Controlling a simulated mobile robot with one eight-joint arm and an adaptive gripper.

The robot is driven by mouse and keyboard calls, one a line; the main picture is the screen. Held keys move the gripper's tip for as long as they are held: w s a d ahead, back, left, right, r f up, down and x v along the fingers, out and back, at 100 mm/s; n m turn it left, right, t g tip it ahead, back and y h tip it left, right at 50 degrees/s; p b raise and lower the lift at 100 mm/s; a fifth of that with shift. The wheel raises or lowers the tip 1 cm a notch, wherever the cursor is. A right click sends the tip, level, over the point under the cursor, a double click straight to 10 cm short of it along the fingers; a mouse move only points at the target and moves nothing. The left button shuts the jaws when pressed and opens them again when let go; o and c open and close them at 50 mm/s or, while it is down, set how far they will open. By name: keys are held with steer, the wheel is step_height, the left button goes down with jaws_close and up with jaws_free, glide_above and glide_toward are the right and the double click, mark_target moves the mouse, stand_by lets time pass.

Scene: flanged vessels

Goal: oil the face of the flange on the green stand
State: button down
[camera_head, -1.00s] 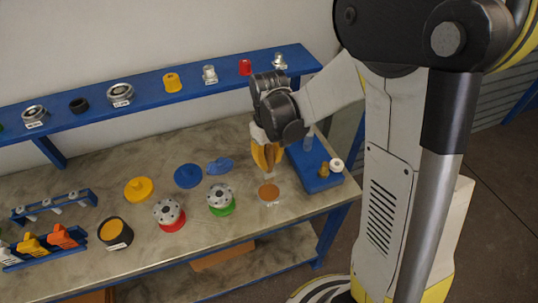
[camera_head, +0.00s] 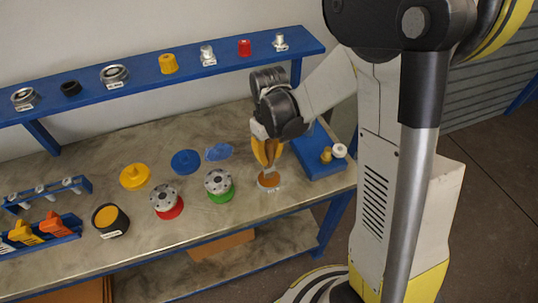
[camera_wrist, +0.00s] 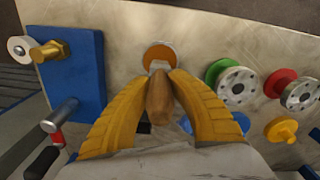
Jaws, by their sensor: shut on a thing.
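My gripper (camera_head: 268,160) is shut on a brush (camera_wrist: 159,98) with a brown wooden handle. The brush points down at a shallow round dish (camera_head: 269,182) with amber-brown content. Its tip is at or just over the dish; the fingers hide the exact contact in the wrist view, where the dish (camera_wrist: 160,52) shows just beyond the fingertips (camera_wrist: 160,78). The grey flange on the green stand (camera_head: 218,183) is left of the dish in the head view, its holed face upward. In the wrist view this flange (camera_wrist: 237,84) is to the right.
A similar flange on a red stand (camera_head: 166,198) stands farther left. A blue block (camera_head: 318,163) with a brass fitting and white roller lies right of my gripper. Yellow (camera_head: 135,176) and blue (camera_head: 185,161) discs lie behind the flanges. A blue shelf (camera_head: 135,85) runs behind.

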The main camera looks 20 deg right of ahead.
mark_target(269, 142)
steer(key=shift+f+b, duration=0.55)
steer(key=shift+b, duration=0.05)
stand_by(1.8)
steer(key=shift+r+p, duration=2.4)
steer(key=shift+r, duration=1.1)
